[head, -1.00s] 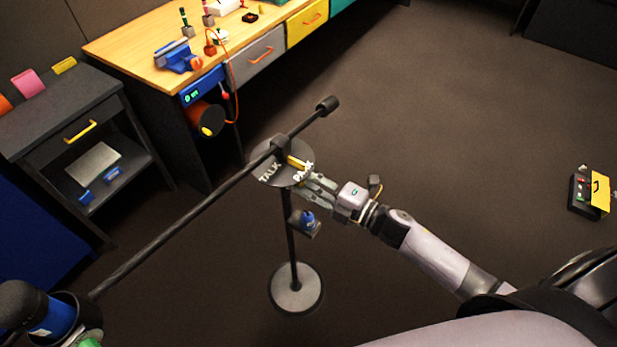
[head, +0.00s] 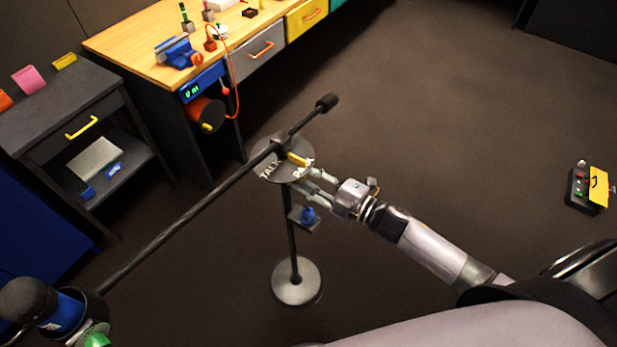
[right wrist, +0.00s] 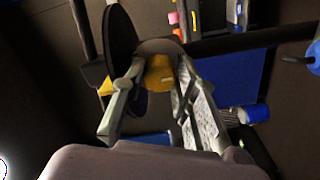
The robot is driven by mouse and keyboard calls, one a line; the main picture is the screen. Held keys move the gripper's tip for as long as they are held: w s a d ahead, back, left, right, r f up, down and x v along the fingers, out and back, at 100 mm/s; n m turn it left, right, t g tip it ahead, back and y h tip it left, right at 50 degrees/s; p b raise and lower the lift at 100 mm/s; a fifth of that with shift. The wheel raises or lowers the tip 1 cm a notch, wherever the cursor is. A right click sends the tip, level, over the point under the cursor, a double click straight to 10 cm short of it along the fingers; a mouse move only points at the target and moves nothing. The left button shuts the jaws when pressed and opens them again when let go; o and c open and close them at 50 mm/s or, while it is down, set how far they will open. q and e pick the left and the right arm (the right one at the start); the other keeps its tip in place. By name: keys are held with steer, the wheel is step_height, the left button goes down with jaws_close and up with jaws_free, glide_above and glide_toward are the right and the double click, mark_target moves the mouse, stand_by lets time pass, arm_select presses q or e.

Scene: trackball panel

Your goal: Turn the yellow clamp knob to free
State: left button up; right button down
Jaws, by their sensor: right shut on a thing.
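The yellow clamp knob (head: 298,159) sits at the boom joint of a black stand, in front of a grey disc (head: 268,160) lettered TALK and a second, partly covered word. In the right wrist view the yellow knob (right wrist: 159,72) lies between the fingers of my right gripper (right wrist: 156,78), which is shut on it. In the head view my right gripper (head: 304,174) reaches the knob from the lower right and covers part of the disc. The boom (head: 190,213) slants from the lower left to the upper right. My left gripper is not in view.
A black microphone (head: 28,300) is at the boom's lower left end. A small shelf with a blue item (head: 308,215) is on the pole above the round base (head: 297,281). A workbench (head: 130,45) and a dark cabinet (head: 50,105) stand behind. The floor to the right is mostly clear.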

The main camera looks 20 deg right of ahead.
steer(key=c, duration=1.2)
jaws_free()
steer(key=shift+c, duration=0.2)
steer(key=v, duration=0.8)
steer(key=shift+f, duration=0.15)
